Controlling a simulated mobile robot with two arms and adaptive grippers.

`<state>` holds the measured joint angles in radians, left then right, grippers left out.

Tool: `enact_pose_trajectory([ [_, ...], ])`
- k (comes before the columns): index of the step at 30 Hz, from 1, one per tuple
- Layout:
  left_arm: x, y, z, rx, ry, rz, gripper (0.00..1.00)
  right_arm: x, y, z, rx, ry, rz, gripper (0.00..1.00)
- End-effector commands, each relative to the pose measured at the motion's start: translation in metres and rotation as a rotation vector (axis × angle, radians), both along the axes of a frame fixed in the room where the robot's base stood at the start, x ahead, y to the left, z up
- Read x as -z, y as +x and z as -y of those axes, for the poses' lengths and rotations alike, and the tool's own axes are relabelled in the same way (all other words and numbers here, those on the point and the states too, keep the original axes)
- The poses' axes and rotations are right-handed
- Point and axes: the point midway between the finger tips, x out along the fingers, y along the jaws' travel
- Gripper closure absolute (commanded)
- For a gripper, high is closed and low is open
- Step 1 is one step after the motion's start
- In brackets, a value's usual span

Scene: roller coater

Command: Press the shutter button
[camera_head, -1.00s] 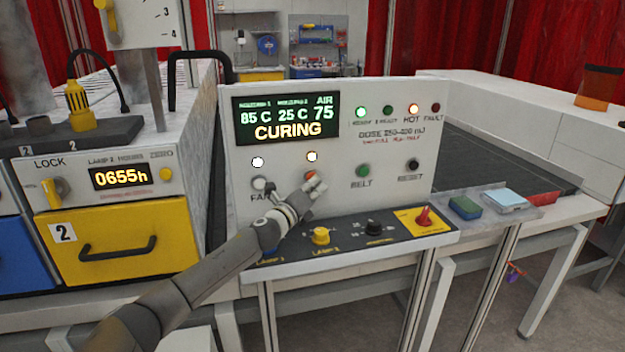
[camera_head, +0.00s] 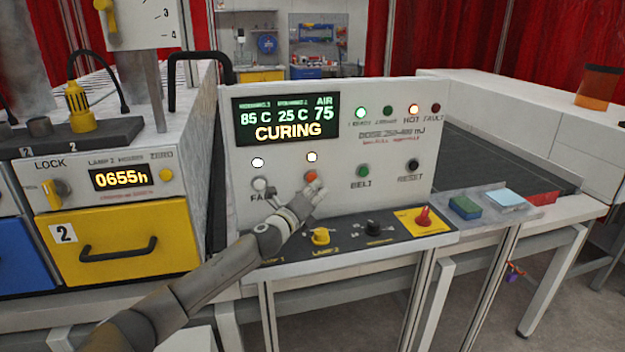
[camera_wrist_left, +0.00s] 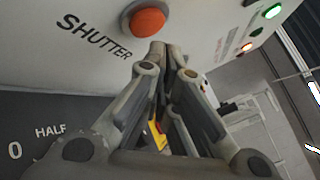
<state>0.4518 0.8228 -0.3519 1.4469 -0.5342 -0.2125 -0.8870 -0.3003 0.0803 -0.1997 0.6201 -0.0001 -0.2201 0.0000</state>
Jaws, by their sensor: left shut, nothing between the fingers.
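The orange, round shutter button (camera_head: 311,176) sits on the white face of the control panel (camera_head: 340,189), below a lit white lamp. In the left wrist view the button (camera_wrist_left: 148,19) is beside the printed word SHUTTER. My left gripper (camera_head: 318,187) is shut and empty, with its tips close to the button's lower right. In the left wrist view the closed fingertips (camera_wrist_left: 168,47) lie below and right of the button and appear apart from it. The exact gap to the panel face is unclear. My right gripper is not in view.
The BELT button (camera_head: 363,171) and RESET button (camera_head: 413,164) are to the right, the white FAN button (camera_head: 260,184) to the left. Below, the sloped ledge carries a yellow knob (camera_head: 320,236), a black knob (camera_head: 373,229) and a red switch (camera_head: 423,216).

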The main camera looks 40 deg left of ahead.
Motion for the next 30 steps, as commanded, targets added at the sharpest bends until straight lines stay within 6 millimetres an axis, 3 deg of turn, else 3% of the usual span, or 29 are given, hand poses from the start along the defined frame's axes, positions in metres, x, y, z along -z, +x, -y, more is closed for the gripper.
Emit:
enact_pose_trajectory([
  [13, 0.000, -0.028, 0.033, 0.003, -0.002, -0.001, 1.00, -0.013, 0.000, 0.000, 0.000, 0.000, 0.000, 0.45],
  [30, 0.000, -0.031, 0.036, 0.001, -0.001, -0.001, 1.00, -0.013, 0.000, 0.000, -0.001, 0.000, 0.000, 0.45],
])
